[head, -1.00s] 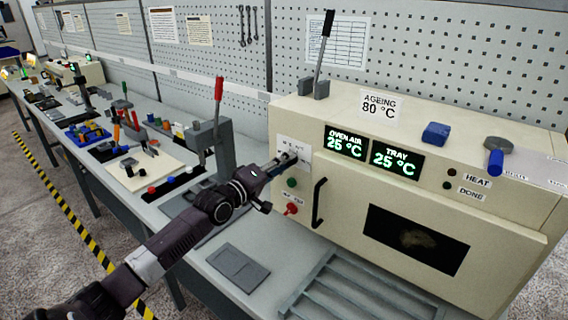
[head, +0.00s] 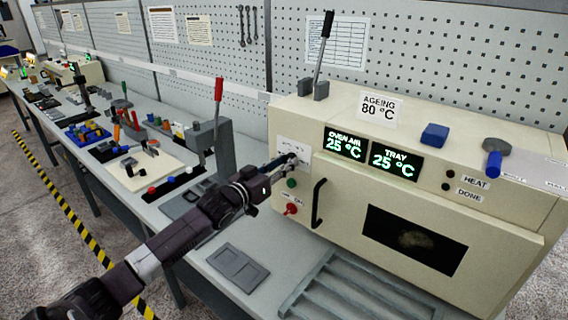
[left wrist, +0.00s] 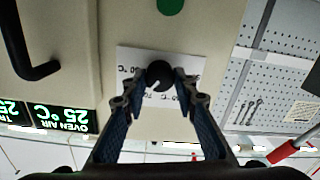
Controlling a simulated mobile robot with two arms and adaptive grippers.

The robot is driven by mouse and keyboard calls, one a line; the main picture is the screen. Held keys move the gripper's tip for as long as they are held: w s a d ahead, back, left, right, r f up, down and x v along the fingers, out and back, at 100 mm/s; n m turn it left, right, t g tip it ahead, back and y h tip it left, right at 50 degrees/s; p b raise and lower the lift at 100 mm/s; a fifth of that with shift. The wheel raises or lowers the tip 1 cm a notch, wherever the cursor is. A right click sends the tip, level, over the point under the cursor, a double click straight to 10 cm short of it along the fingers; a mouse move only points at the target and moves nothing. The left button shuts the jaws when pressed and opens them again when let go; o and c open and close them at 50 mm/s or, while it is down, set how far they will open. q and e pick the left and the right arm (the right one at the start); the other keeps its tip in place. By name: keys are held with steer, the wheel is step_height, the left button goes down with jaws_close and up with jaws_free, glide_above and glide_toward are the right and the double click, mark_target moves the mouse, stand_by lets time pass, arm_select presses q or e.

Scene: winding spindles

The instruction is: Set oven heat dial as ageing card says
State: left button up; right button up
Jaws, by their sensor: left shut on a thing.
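The ageing card (head: 378,108) stands on top of the cream oven (head: 330,200) and reads 80 °C. The oven heat dial (left wrist: 160,75) is a black knob with a white mark, on a white scale plate (left wrist: 135,66) whose figures are partly covered. My left gripper (head: 287,162) reaches the dial at the oven's left front. In the left wrist view its two fingers (left wrist: 160,88) are shut on the dial's sides. The oven air display (head: 346,146) and the tray display (head: 395,161) both read 25 °C. My right gripper is not in view.
A green button (head: 292,183), a red switch (head: 290,209) and the black door handle (head: 319,203) sit close below and beside the dial. A grey press with a red lever (head: 219,90) stands left of the oven. A slatted rack (head: 345,290) lies in front.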

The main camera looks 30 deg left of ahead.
arm_select(q)
steer(key=m, duration=0.5)
steer(key=shift+m, duration=0.3)
steer(key=m+b, duration=0.1)
steer(key=m, duration=0.4)
steer(key=shift+m, duration=0.3)
steer(key=o, duration=1.2)
steer(key=shift+d, duration=0.1)
steer(key=shift+c, duration=0.2)
steer(key=shift+s+f, duration=0.1)
steer(key=s, duration=1.1)
steer(key=shift+s+a, duration=0.3)
steer(key=shift+s, duration=0.1)
